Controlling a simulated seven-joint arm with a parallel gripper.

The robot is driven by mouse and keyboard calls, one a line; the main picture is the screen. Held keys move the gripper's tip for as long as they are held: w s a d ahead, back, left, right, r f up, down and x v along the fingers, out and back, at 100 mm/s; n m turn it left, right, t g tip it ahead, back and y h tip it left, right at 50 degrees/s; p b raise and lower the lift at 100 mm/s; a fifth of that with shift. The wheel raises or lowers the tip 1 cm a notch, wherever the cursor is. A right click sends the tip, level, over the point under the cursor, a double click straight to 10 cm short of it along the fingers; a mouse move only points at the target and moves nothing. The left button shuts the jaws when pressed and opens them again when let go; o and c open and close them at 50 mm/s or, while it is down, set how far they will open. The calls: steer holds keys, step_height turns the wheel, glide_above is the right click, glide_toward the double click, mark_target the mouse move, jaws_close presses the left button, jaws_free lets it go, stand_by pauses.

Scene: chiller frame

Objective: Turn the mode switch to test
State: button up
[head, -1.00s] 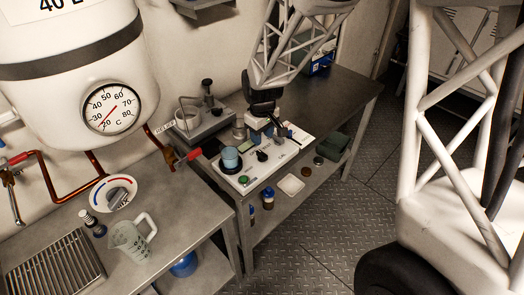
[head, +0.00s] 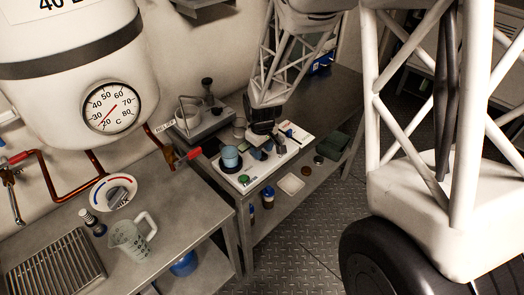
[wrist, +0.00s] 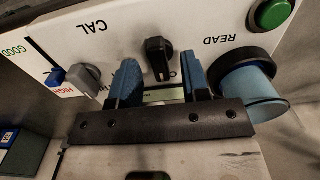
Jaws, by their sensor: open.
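The white control panel (head: 290,158) lies on the dark bench. In the wrist view, a black rotary knob (wrist: 156,54) stands on the panel (wrist: 215,25) among the labels CAL, READ and one starting with O. No TEST label is readable, so I cannot confirm it is the mode switch. My gripper (wrist: 160,76) has two blue fingers, open, one on each side of the knob in the picture. Nothing is between them that I see gripped; contact cannot be told. In the head view my gripper (head: 262,148) is low over the panel and hides the knob.
A green button (wrist: 272,14) and a blue cylinder (wrist: 264,98) in a black ring are right of my fingers. A grey lever (wrist: 84,78) and blue slider (wrist: 54,77) are close on the left. A red-handled valve (head: 188,156) is left of the panel.

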steer(key=shift+f, duration=0.45)
jaws_close()
